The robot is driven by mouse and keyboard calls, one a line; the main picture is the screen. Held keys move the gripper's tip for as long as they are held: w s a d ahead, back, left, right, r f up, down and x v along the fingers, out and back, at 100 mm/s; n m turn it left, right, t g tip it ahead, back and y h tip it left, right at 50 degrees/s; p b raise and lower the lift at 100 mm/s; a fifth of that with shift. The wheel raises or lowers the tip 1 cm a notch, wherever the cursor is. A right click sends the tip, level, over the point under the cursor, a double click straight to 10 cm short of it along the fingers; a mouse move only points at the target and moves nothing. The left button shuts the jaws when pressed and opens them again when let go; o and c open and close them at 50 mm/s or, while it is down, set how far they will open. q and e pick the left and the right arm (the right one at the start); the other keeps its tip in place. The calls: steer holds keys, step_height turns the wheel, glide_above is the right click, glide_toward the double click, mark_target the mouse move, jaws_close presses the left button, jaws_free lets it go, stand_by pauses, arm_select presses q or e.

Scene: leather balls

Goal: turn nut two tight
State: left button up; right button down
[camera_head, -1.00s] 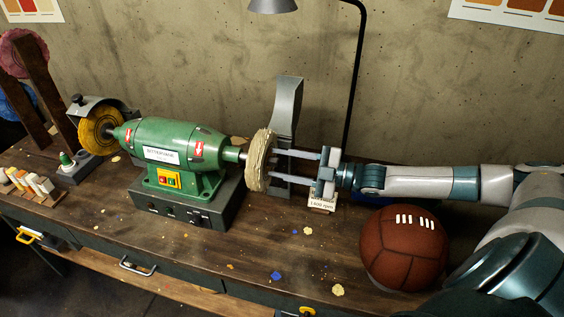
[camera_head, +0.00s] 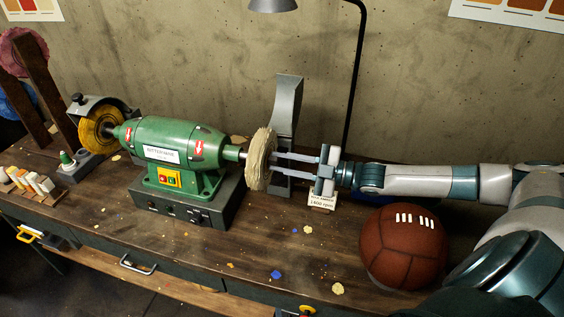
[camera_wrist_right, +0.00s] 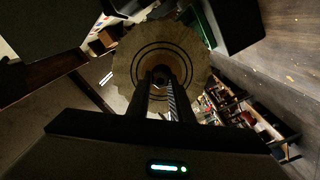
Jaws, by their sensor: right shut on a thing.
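A green bench grinder (camera_head: 178,155) stands on the workbench, with a yellow wheel (camera_head: 98,128) on its left end and a pale cloth buffing wheel (camera_head: 260,158) on its right end. My right gripper (camera_head: 274,168) reaches in from the right with its fingers at the pale wheel's hub. In the right wrist view the fingers (camera_wrist_right: 162,78) close together at the centre of the wheel (camera_wrist_right: 125,58), shut on the small nut there. The fingers mostly hide the nut. My left gripper is not in view.
A brown leather ball (camera_head: 403,246) sits on the bench (camera_head: 250,255) below my right forearm. A small sign (camera_head: 321,200) stands under the gripper. A grey upright guard (camera_head: 287,120) and a black lamp post (camera_head: 355,80) stand behind. Coloured scraps lie on the front.

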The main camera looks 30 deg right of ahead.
steer(key=m+p, duration=0.1)
steer(key=m, duration=0.5)
steer(key=shift+w+d+f+m+p, duration=0.15)
steer(key=shift+m+p, duration=0.25)
steer(key=shift+m, duration=3.55)
steer(key=shift+w+d+r+m+p, duration=0.1)
steer(key=shift+m+p, duration=0.25)
steer(key=shift+m, duration=3.6)
steer(key=c, duration=1.6)
jaws_free()
